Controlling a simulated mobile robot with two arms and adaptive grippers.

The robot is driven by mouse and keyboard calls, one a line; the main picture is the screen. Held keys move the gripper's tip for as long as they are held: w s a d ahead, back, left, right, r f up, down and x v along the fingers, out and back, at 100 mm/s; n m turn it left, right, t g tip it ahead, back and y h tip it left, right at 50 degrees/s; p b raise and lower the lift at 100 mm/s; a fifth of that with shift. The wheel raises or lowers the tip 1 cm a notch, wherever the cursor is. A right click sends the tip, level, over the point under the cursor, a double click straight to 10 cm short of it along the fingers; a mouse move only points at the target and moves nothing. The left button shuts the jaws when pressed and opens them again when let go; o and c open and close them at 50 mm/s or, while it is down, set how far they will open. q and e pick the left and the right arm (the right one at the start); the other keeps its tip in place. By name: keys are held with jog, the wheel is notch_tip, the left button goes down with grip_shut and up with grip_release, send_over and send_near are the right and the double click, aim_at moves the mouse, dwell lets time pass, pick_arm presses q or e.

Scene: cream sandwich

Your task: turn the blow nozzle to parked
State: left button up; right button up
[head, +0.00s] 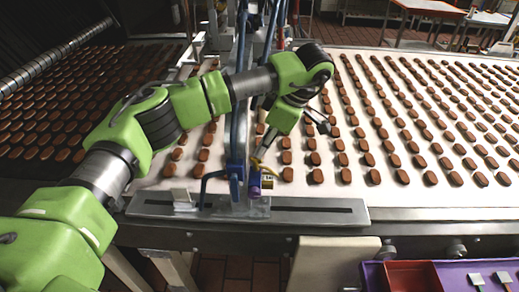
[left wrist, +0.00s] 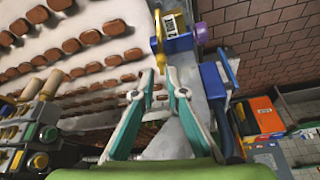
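The blow nozzle appears to be the small yellow lever on a blue and yellow block (head: 258,183) at the front edge of the belt, beside a blue post. In the left wrist view the yellow lever (left wrist: 158,36) points down toward my fingers, beside a blue block with a numbered label and a purple knob (left wrist: 202,33). My left gripper (head: 265,146) is just above the lever in the head view. In the left wrist view its two teal fingers (left wrist: 160,72) are apart, with the lever's end near the gap between their tips. Contact is not clear. My right gripper is out of view.
Rows of chocolate-coated pieces lie on the white belt (head: 352,178) behind. Blue posts (head: 238,100) stand close to my left gripper. A metal rail (head: 320,212) runs along the front. A purple tray with a red bin (head: 412,277) is at the lower right.

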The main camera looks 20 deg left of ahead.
pick_arm(q)
jog(key=shift+s+a+f+p, duration=0.1)
jog(key=shift+a+f+p, duration=0.2)
jog(key=shift+f, duration=0.45)
jog(key=shift+s+a+f, duration=0.1)
jog(key=shift+a+f, duration=0.05)
jog(key=shift+f, duration=0.25)
grip_shut()
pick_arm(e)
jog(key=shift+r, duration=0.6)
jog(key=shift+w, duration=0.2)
